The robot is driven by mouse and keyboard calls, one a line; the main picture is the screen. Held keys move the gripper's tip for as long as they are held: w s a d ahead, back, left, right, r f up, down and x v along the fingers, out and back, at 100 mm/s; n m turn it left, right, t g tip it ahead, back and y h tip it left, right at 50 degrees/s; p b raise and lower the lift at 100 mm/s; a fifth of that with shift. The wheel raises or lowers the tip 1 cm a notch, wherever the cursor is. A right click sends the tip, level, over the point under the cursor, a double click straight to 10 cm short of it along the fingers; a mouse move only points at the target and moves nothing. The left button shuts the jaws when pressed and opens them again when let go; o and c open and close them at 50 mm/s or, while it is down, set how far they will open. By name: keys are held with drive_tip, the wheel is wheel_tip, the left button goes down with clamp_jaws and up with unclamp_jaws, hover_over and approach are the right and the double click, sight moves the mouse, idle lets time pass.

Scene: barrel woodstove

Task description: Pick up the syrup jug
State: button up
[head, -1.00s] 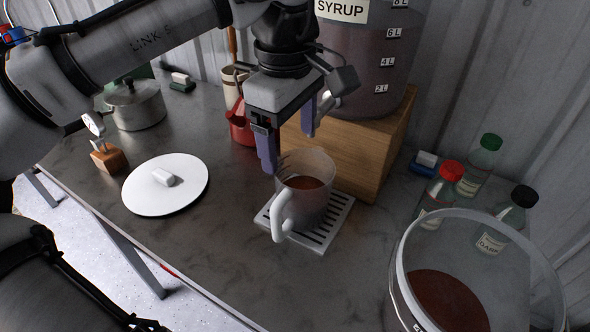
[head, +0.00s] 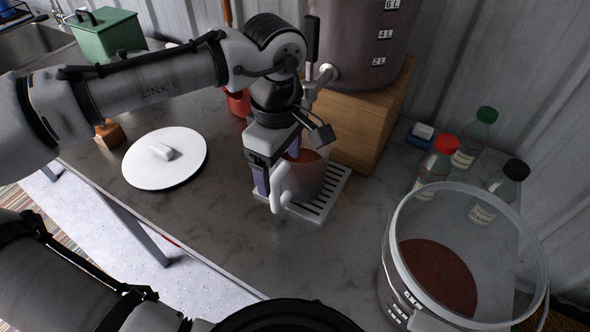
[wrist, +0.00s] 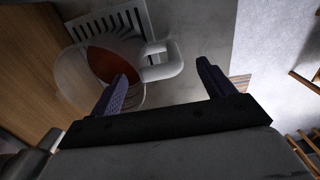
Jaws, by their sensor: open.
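The syrup jug (head: 312,178) is a translucent pitcher with a pale handle and reddish-brown syrup inside. It stands upright on the slotted drip tray (head: 338,186), below the syrup container. My gripper (head: 272,184) is low at the jug's left side, near its handle, and hides part of the jug. In the wrist view the jug (wrist: 95,72) is at upper left, with its handle (wrist: 162,66) reaching rightward beyond and between my open fingers (wrist: 163,85). The left finger overlaps the jug's body in the picture. I cannot tell whether they touch.
The syrup container (head: 362,40) stands on a wooden block (head: 375,125) behind the jug. A white lid (head: 165,158) lies left on the counter. A clear bucket (head: 388,262) and several bottles (head: 440,158) are at right. Counter in front of the jug is clear.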

drive_tip(key=shift+f, duration=1.3)
clamp_jaws()
